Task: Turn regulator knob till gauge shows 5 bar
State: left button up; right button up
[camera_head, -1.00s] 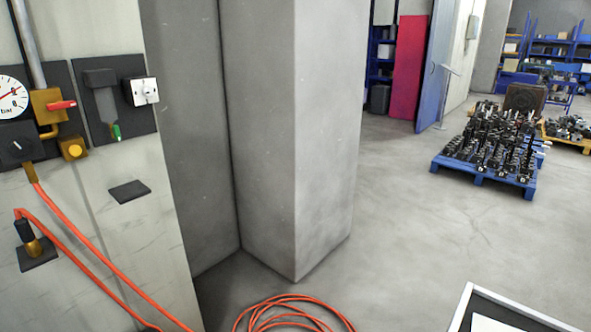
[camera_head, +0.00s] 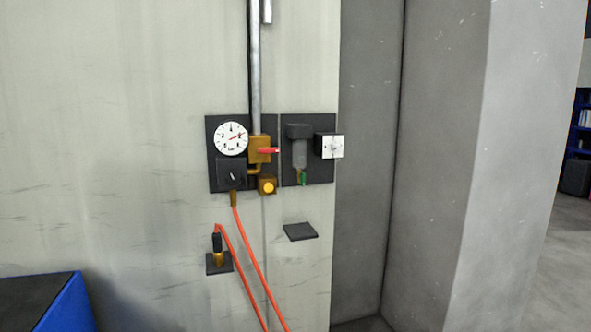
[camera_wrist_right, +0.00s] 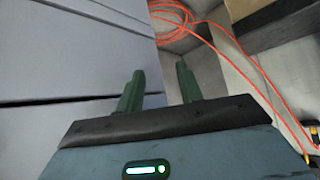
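The round white pressure gauge (camera_head: 231,139) sits on a dark wall panel in the head view. Its red needle points to the right and slightly up; the numbers are too small to read surely. Just below it is the black regulator knob (camera_head: 232,176) with a pale pointer mark. In the right wrist view my right gripper (camera_wrist_right: 160,82) has its two green fingers apart with nothing between them. It is away from the panel, which does not show in that view. My left gripper is in neither current view.
A red-handled valve (camera_head: 262,149) and a yellow button (camera_head: 268,187) are right of the knob. An orange hose (camera_head: 247,265) hangs below; coils (camera_wrist_right: 180,22) lie on the floor. A grey pillar (camera_head: 440,170) stands at right and a blue-edged box (camera_head: 68,305) at lower left.

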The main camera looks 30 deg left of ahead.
aim_at(233, 177)
jog(key=u, duration=1.2)
